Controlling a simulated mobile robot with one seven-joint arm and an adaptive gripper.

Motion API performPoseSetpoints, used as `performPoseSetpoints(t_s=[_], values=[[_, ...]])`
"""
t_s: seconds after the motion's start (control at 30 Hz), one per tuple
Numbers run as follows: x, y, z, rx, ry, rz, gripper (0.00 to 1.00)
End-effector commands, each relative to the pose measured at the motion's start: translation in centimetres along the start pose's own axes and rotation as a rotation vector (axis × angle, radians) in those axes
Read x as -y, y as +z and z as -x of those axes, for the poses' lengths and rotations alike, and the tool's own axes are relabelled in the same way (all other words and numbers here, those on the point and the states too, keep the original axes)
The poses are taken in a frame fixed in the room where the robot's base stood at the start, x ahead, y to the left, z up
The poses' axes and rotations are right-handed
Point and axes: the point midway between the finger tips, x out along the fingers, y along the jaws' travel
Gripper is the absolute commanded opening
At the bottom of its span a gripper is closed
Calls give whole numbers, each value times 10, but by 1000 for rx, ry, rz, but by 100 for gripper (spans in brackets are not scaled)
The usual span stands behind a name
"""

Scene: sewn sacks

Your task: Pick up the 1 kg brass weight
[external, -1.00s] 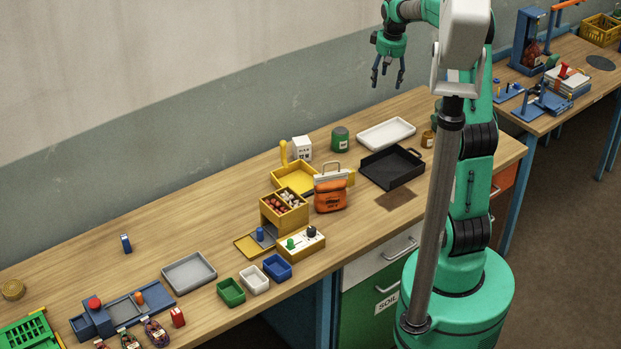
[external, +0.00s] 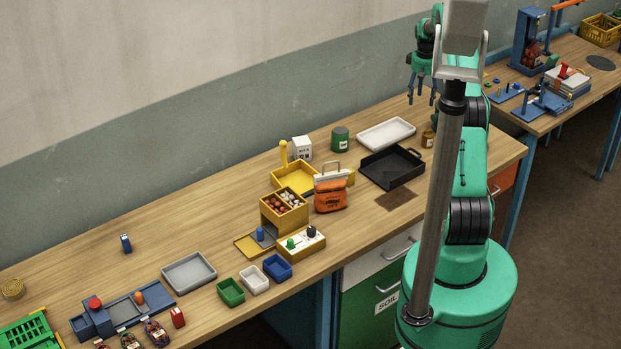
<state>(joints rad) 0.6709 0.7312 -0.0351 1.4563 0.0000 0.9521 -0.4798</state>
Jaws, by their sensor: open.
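My gripper (external: 422,98) is open and empty, fingers pointing down, above the far right part of the bench. A small brown-gold cylinder (external: 428,139) with a pale label stands upright below it, right of the white tray; I cannot tell if it is the brass weight. No other thing shows clearly as a 1 kg brass weight. The arm and the grey post cover part of the bench's right end.
A white tray (external: 386,134), a black pan (external: 392,167) and a green tin (external: 340,140) stand near the cylinder. An orange sack (external: 330,196) and yellow tray (external: 296,180) are farther left.

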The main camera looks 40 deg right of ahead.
Motion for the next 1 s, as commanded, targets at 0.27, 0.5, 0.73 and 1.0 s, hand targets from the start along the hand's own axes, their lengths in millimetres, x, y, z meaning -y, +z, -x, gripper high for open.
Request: performPoseSetpoints(t_s=[0.27,0.5,0.73,1.0], values=[[-46,2,-49,28,-14,-14,61],[-54,3,-59,33,-17,-16,61],[-54,3,-59,33,-17,-16,61],[-53,4,-73,34,-17,-16,61]])
